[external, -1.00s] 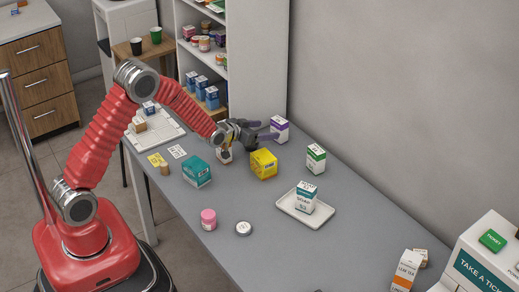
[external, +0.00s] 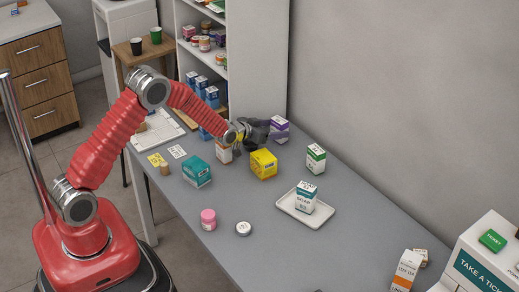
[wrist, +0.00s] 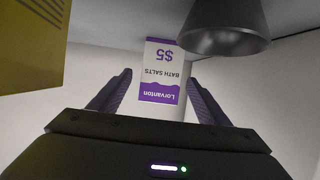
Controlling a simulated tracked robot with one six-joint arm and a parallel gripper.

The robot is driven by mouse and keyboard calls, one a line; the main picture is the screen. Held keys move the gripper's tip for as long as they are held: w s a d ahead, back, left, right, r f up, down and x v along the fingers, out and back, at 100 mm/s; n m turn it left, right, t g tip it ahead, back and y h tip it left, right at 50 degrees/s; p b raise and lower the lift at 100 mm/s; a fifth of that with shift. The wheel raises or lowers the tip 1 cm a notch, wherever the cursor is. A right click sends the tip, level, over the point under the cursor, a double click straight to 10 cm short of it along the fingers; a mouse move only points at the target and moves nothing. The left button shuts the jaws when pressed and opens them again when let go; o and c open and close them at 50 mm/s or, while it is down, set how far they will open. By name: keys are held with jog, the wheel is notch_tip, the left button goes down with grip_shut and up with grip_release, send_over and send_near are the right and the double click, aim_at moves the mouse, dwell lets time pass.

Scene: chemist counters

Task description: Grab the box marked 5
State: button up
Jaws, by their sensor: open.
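The box marked $5 (wrist: 161,70) is white and purple, reads "Lorvanton Bath Salts" and appears upside down in the wrist view. In the external view the purple-and-white box (external: 280,125) stands upright at the back edge of the table, by the wall. My gripper (wrist: 157,86) is open and empty, its two fingers to either side of the box in the wrist picture, with the box beyond the fingertips. In the external view my gripper (external: 262,128) is just left of the box and partly covers its edge.
A yellow box (external: 263,164) stands close in front of my gripper; a yellow side (wrist: 30,48) fills the wrist view's upper left. An orange-and-white box (external: 224,152) is under my wrist. A green-and-white box (external: 316,159) and a tray (external: 293,211) stand to the right.

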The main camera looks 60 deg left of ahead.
aim_at(276, 128)
jog(key=shift+x, duration=1.8)
jog(key=shift+c, duration=0.7)
jog(key=c, duration=1)
jog(key=shift+r, duration=0.1)
notch_tip(276, 128, up, 10)
jog(key=shift+f, duration=0.1)
